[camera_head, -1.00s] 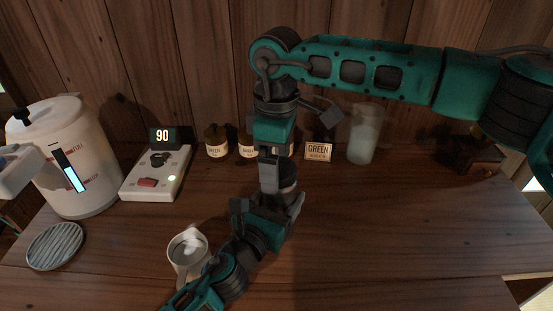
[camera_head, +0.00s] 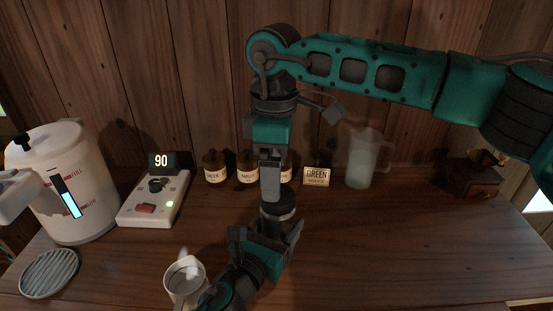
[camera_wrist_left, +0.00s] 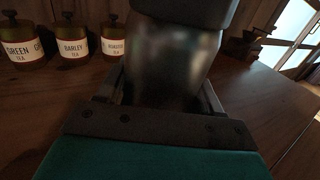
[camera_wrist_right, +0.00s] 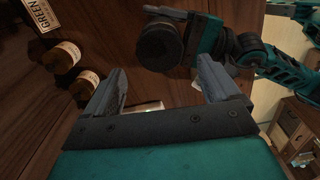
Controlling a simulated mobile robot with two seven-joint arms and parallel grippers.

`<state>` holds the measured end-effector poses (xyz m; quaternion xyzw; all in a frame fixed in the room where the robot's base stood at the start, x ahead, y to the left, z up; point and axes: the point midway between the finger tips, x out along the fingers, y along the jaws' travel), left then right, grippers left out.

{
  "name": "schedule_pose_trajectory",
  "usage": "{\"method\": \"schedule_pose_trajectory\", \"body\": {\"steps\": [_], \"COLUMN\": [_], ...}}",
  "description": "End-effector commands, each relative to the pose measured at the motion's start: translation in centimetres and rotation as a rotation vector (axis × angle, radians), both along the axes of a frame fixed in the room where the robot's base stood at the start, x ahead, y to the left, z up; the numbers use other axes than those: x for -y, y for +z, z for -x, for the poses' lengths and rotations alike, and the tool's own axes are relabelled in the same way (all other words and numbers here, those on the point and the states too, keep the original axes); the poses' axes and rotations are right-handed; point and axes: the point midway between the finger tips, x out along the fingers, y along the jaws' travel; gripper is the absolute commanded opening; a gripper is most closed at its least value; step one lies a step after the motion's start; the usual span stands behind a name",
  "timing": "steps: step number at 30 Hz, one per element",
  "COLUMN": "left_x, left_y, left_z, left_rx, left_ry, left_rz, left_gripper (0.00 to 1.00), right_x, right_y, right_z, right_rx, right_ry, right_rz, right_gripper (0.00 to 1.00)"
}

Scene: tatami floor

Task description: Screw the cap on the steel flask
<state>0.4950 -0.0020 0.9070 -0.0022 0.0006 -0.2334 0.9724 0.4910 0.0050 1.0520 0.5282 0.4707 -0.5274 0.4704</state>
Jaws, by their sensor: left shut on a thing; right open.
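The steel flask (camera_wrist_left: 170,65) stands between my left gripper's jaws, its body blurred in the left wrist view. A dark cap (camera_wrist_left: 190,10) sits over its top there. The right wrist view shows the round dark cap (camera_wrist_right: 158,45) end-on, with the left gripper beside it. I cannot tell how tightly it sits. In the head view my left gripper (camera_head: 270,238) is shut on the flask (camera_head: 278,212), partly hidden by the arms. My right gripper (camera_head: 270,198) is open and points down just above the cap; its fingers (camera_wrist_right: 162,70) hold nothing.
A white pot (camera_head: 75,190), a control box (camera_head: 155,200) reading 90 and a ribbed round plate (camera_head: 48,274) are at left. A mug (camera_head: 185,285) stands near the front.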

Motion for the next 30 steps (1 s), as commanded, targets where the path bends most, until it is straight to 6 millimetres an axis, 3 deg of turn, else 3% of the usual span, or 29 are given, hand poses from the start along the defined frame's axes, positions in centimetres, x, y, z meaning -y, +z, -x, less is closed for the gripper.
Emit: {"method": "schedule_pose_trajectory", "body": {"steps": [30], "left_x": [0.0], "left_y": [-0.1], "left_z": [0.0], "left_rx": [-0.002], "left_ry": [0.000], "left_rz": [0.000], "left_gripper": [0.00], "right_x": [0.2], "right_y": [1.5], "right_z": [0.1], "right_rx": [0.001], "right_ry": [1.911], "right_rz": [0.001], "right_gripper": [0.89]}}
